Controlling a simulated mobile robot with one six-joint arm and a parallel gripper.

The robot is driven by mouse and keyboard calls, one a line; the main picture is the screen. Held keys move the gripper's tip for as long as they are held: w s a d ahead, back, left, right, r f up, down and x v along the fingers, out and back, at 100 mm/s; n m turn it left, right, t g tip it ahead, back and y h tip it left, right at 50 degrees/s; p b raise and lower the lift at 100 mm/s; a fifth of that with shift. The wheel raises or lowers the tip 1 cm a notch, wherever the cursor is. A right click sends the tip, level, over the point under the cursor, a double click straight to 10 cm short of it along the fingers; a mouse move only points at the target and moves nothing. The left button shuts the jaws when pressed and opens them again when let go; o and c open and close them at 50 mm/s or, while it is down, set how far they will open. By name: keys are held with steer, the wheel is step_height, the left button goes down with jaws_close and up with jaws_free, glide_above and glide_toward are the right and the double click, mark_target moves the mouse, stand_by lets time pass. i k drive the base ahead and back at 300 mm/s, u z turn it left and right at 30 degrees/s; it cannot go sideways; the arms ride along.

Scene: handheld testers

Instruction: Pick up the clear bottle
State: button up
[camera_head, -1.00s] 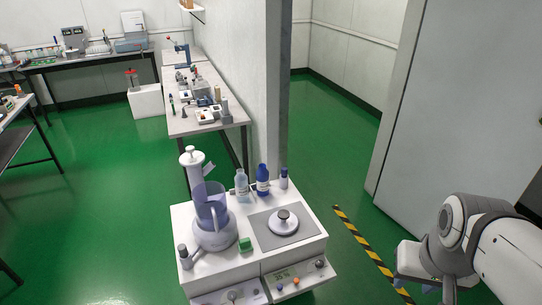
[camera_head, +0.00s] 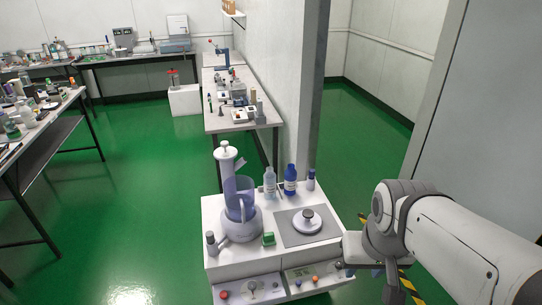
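The clear bottle (camera_head: 270,184) is a pale, see-through bottle with a light cap. It stands upright at the back of the white bench unit, just left of a blue bottle (camera_head: 290,181). My gripper (camera_head: 370,272) is at the right front of the unit, below my white arm, to the right of and nearer than the clear bottle, and well apart from it. My gripper is seen partly from behind the wrist, so its finger opening is unclear. I see nothing held in it.
The white unit (camera_head: 234,272) also bears a purple-grey apparatus (camera_head: 240,222) on the left, a green block (camera_head: 268,239), a round-knobbed pan (camera_head: 307,221) and a small dark-capped bottle (camera_head: 311,181). A wall edge (camera_head: 314,90) rises behind. Green floor (camera_head: 140,200) is clear at left.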

mark_target(269, 176)
steer(key=z, duration=0.05)
steer(key=i, duration=1)
steer(key=u, duration=0.05)
